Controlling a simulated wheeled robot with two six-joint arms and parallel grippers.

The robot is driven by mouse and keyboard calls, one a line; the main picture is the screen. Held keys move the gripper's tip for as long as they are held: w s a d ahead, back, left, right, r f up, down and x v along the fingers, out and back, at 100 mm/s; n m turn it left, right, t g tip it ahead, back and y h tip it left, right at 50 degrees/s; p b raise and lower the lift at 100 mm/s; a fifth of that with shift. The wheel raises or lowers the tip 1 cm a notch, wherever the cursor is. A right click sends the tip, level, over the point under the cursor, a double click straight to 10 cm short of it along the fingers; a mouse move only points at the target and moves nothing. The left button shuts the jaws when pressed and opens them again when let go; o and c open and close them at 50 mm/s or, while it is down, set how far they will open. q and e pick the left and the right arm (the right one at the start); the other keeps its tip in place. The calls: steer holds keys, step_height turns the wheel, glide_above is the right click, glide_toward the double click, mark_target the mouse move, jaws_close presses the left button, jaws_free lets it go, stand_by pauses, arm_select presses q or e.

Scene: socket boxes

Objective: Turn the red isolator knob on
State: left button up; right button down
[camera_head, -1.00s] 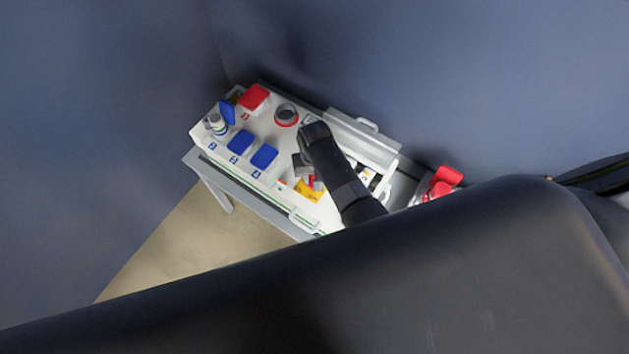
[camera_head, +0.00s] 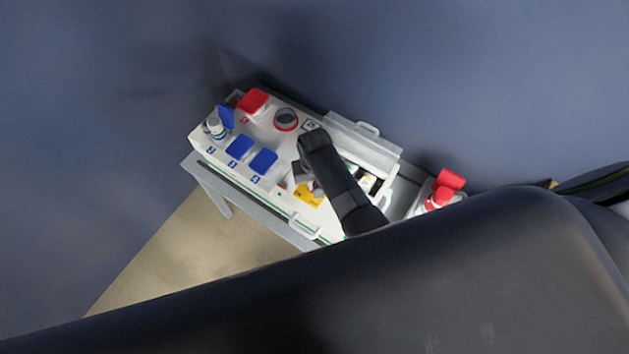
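The socket box (camera_head: 276,185) is a white panel on a grey stand. A yellow plate (camera_head: 309,197) on its front right part marks the red isolator knob, which is mostly hidden behind my arm and gripper. One black arm, which appears to be my right, reaches over the box. Its gripper (camera_head: 305,179) points down at the yellow plate. I cannot tell whether its fingers touch the knob or how far they are open. My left gripper is not in view.
Blue socket covers (camera_head: 264,161), a red cover (camera_head: 253,101) and a round red-ringed socket (camera_head: 286,119) sit left of my arm. A clear lid (camera_head: 362,138) stands open behind. A separate red socket (camera_head: 440,194) is at right. My large dark arm link fills the foreground.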

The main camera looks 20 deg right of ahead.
steer(key=m+p, duration=0.2)
steer(key=m, duration=0.1)
steer(key=shift+r+m, duration=0.1)
steer(key=shift+m, duration=0.2)
steer(key=m+p, duration=0.2)
steer(key=m, duration=0.3)
steer(key=shift+w+a, duration=0.1)
steer(key=shift+a, duration=0.05)
steer(key=m+p, duration=0.1)
steer(key=m, duration=0.4)
steer(key=shift+w, duration=0.1)
steer(key=m, duration=0.4)
steer(key=shift+w, duration=0.1)
steer(key=shift+m, duration=0.3)
steer(key=c, duration=1.5)
jaws_free()
steer(key=shift+o, duration=0.2)
